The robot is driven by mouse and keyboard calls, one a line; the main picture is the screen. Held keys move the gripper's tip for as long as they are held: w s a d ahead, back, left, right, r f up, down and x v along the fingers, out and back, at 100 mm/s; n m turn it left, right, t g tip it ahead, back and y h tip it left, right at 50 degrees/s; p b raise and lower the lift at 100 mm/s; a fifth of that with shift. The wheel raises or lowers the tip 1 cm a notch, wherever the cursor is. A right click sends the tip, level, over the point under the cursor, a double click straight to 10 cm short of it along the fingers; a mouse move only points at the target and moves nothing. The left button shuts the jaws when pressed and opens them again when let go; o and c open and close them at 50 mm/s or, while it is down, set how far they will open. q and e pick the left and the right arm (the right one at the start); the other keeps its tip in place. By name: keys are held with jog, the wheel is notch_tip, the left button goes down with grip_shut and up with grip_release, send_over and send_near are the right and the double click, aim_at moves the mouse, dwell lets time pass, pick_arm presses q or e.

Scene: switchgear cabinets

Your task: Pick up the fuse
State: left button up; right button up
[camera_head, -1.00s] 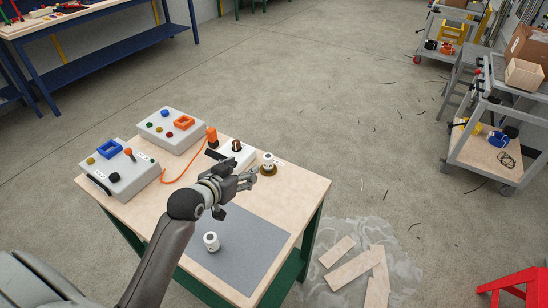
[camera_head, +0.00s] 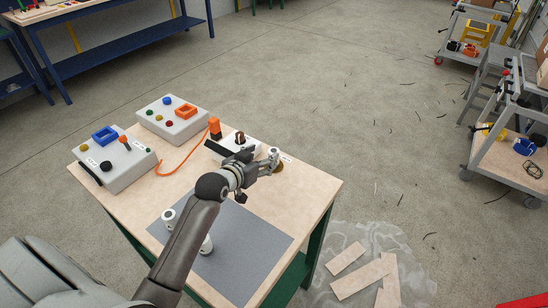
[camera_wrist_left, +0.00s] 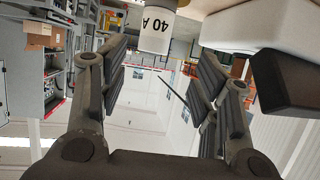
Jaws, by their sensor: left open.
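A white cylindrical fuse (camera_head: 273,153) stands upright on a round brass-coloured base (camera_head: 278,167) at the table's far right. In the left wrist view this fuse (camera_wrist_left: 157,32), labelled "40 A", appears upside down between the fingertips. My left gripper (camera_head: 267,166) is open right at this fuse and partly covers it. The fingers show apart on both sides of it, and I see no clear contact. Two more white fuses, one (camera_head: 168,215) left of my arm and one (camera_head: 207,245) partly behind it, are on the grey mat (camera_head: 245,240). My right gripper is not in view.
A white block with a dark holder (camera_head: 240,141) stands just left of the gripper; a white body and black block fill the wrist view's upper right. Two grey control boxes (camera_head: 115,165) (camera_head: 170,120) and an orange cable (camera_head: 180,160) occupy the table's left and back.

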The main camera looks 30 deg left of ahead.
aim_at(272, 153)
pick_arm(q)
jog(key=shift+x, duration=0.75)
jog(key=x, duration=0.2)
jog(key=d+p+x, duration=0.1)
jog(key=x, duration=0.1)
jog(key=shift+r, duration=0.2)
jog(key=shift+w+a+f, duration=0.1)
jog(key=shift+w+f, duration=0.2)
jog(key=shift+w, duration=0.3)
jog(key=c, duration=1.1)
